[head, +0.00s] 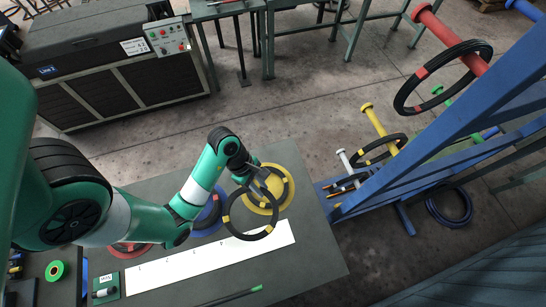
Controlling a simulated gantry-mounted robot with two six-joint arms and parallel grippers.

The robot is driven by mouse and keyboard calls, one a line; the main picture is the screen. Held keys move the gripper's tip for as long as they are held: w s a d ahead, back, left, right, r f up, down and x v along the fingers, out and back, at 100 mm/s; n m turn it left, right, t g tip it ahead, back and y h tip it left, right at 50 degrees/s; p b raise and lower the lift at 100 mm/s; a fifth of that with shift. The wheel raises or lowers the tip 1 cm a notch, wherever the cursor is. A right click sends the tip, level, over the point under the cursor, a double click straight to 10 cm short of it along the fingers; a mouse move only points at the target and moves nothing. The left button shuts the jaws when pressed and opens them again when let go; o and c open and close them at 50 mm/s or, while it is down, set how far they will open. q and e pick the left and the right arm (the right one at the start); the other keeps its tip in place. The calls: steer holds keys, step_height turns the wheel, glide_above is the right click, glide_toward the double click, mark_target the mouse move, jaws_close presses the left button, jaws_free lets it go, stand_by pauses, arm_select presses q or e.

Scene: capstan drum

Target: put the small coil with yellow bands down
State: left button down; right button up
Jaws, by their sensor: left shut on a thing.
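The small coil with yellow bands (276,229) is a black ring with yellow bands, in the middle of the head view. My left gripper (261,195) is shut on its upper rim. The coil overlaps the yellow disc (287,172) and the white strip (205,259) in the picture; I cannot tell whether it touches either. Another black coil with yellow bands (366,161) hangs on the yellow peg of the blue rack. My right gripper is not in view.
The grey table (318,257) has free room at its right. A blue disc (207,222) and a red disc (122,250) lie partly behind my arm. The blue rack (430,150) stands at right, holding a large red-banded coil (408,98). A green-tipped rod (256,289) lies in front.

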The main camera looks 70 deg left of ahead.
arm_select(q)
steer(key=w+a+f+b, duration=0.2)
steer(key=w+a+f, duration=0.2)
steer(key=w+a, duration=0.3)
steer(key=b, duration=0.2)
glide_above(278, 171)
steer(key=s, duration=0.2)
steer(key=f, duration=0.5)
steer(key=shift+w+a, duration=0.15)
steer(key=shift+a, duration=0.05)
steer(key=shift+w+a+f, duration=0.15)
steer(key=shift+a+f, duration=0.05)
steer(key=shift+a, duration=0.05)
steer(key=shift+w+a+f+b, duration=0.1)
steer(key=shift+f+b, duration=0.65)
steer(key=shift+f, duration=1)
steer(key=shift+f, duration=0.15)
steer(key=c, duration=0.8)
jaws_free()
steer(key=shift+o, duration=0.2)
